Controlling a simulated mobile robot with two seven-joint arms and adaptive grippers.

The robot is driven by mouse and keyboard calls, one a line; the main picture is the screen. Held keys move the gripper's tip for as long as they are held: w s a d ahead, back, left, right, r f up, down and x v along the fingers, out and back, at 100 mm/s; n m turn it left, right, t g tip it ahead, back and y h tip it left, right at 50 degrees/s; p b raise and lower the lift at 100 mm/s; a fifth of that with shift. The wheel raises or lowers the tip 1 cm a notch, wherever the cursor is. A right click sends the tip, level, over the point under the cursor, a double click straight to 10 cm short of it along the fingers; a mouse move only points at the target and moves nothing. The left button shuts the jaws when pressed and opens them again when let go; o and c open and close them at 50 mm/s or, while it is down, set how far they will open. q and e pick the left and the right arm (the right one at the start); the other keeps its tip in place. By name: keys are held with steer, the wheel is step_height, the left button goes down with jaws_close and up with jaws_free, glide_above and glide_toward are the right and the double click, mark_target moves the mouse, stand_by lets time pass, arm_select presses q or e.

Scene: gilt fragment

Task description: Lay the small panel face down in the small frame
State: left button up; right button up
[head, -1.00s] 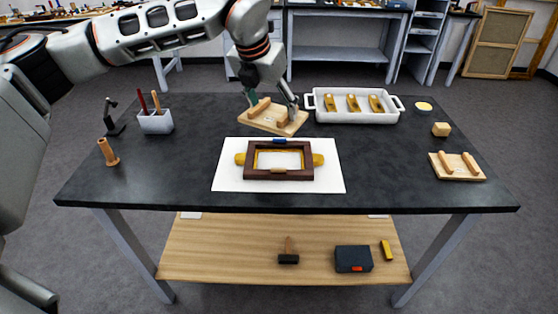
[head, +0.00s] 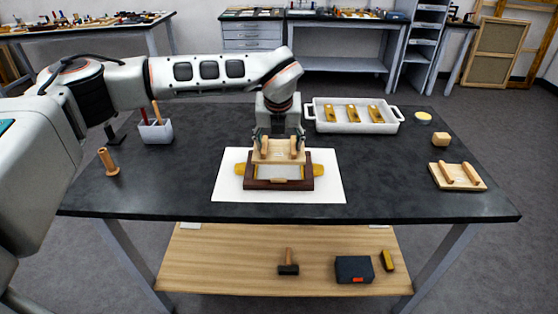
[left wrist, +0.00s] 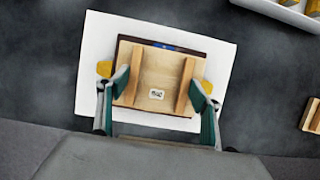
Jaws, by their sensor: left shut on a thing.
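My left gripper (head: 279,147) is shut on the small panel (head: 278,157), a pale wooden board with two battens on its upward back. It also shows in the left wrist view (left wrist: 151,75), with a small label between the battens and a finger at each side. The dark brown small frame (head: 278,184) lies on a white sheet (head: 226,184). The panel is held over the frame, seemingly a little above it, hiding its far side. A strip of the opening shows below the panel in the head view. The panel's face is hidden. My right gripper is not in view.
Yellow pieces (head: 319,169) stick out at both sides of the frame. A white tray (head: 352,127) with several gold-coloured items stands behind right. A tool pot (head: 155,131) stands left.

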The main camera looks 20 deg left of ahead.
arm_select(q)
steer(key=shift+f, duration=3.15)
steer(key=shift+f, duration=0.1)
steer(key=o, duration=1.1)
steer(key=shift+o, duration=0.2)
steer(key=v, duration=1.2)
steer(key=shift+d, duration=0.1)
